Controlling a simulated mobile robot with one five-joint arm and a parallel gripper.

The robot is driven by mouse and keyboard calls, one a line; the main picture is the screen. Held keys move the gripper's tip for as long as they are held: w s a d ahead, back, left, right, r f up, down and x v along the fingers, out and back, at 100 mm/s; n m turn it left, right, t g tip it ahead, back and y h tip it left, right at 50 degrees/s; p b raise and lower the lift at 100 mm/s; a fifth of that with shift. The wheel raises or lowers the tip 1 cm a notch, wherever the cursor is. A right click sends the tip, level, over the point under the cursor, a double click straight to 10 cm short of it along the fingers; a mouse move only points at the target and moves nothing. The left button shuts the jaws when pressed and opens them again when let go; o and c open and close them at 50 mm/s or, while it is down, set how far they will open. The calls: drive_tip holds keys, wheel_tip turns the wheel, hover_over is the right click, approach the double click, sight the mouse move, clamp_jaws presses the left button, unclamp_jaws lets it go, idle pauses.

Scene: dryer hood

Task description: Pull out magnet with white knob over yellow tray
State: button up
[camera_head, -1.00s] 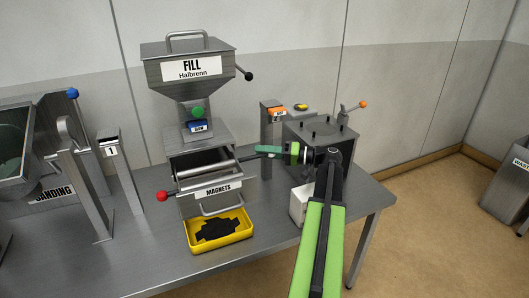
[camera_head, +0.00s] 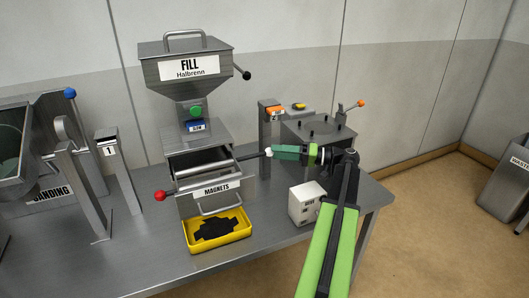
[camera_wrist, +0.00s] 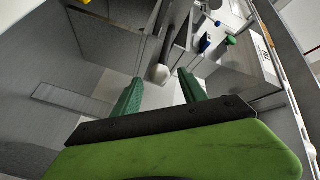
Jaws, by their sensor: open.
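The magnet housing (camera_head: 218,191), labelled MAGNETS, stands under the FILL hopper. A dark rod runs out of its right side to a white knob (camera_head: 268,152). My gripper (camera_head: 274,152), with green fingers, is just right of this knob. In the wrist view my gripper (camera_wrist: 160,77) is open, with the white knob (camera_wrist: 160,73) centred at or just beyond its fingertips; I see no grip on it. A second rod with a red knob (camera_head: 160,196) sticks out to the left.
The FILL hopper (camera_head: 186,70) rises above the housing. A white box (camera_head: 306,204) and a grey metal block (camera_head: 318,135) stand near my arm at the right. A post marked 1 (camera_head: 112,165) stands at the left.

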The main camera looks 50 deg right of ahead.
drive_tip(key=v, duration=1)
drive_tip(key=shift+s+d, duration=0.25)
drive_tip(key=shift+s, duration=0.1)
